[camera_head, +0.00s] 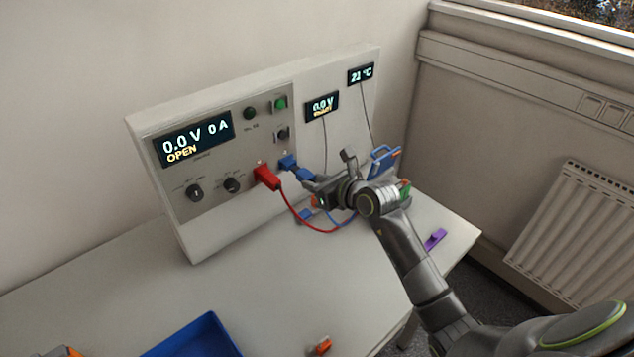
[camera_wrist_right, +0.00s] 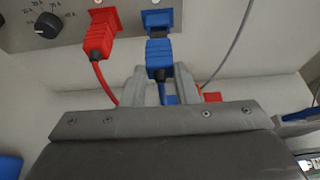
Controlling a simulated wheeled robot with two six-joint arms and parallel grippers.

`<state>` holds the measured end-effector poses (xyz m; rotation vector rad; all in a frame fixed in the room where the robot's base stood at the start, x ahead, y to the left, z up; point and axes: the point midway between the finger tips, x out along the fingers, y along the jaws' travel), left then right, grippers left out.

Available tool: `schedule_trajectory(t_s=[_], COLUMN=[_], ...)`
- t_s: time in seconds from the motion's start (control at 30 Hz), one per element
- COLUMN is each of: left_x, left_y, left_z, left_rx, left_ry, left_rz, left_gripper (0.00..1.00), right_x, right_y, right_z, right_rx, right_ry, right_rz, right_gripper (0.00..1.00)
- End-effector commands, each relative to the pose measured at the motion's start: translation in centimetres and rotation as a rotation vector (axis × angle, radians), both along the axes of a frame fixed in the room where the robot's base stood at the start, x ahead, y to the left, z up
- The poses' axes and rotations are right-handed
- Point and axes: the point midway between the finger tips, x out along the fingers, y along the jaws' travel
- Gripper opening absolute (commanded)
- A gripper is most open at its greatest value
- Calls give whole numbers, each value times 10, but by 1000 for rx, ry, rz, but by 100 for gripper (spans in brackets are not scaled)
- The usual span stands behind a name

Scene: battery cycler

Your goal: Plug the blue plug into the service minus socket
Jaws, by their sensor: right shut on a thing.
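The blue plug (camera_head: 304,174) points at the blue socket (camera_head: 287,162) on the cycler's front panel; they also show in the wrist view as plug (camera_wrist_right: 159,58) and socket (camera_wrist_right: 157,19). Plug and socket are in line and touching or nearly so; I cannot tell how deep the plug sits. My right gripper (camera_head: 317,184) is shut on the blue plug, with its fingers (camera_wrist_right: 161,80) on either side of the plug's rear. The socket's label is not readable. My left gripper is not in view.
The red plug (camera_head: 267,177) sits at the red socket (camera_wrist_right: 103,18) just left of the blue one, its red cable looping below. The cycler (camera_head: 215,228) stands on the table (camera_head: 262,272). A blue tray (camera_head: 195,338) is at the front; a purple piece (camera_head: 435,240) lies right.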

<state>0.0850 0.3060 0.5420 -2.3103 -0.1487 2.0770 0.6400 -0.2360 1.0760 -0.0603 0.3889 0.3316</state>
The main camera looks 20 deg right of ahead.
Motion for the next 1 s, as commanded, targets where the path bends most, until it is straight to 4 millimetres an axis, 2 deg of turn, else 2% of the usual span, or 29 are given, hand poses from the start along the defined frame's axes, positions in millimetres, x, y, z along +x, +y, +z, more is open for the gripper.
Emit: schedule_trajectory(t_s=[1.0], left_x=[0], left_y=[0], left_z=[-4], left_rx=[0], left_ry=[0], left_rz=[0], left_gripper=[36], right_x=[12], right_y=[4], right_z=[0], right_rx=[0], right_ry=[-1], right_rz=[0], right_gripper=[7])
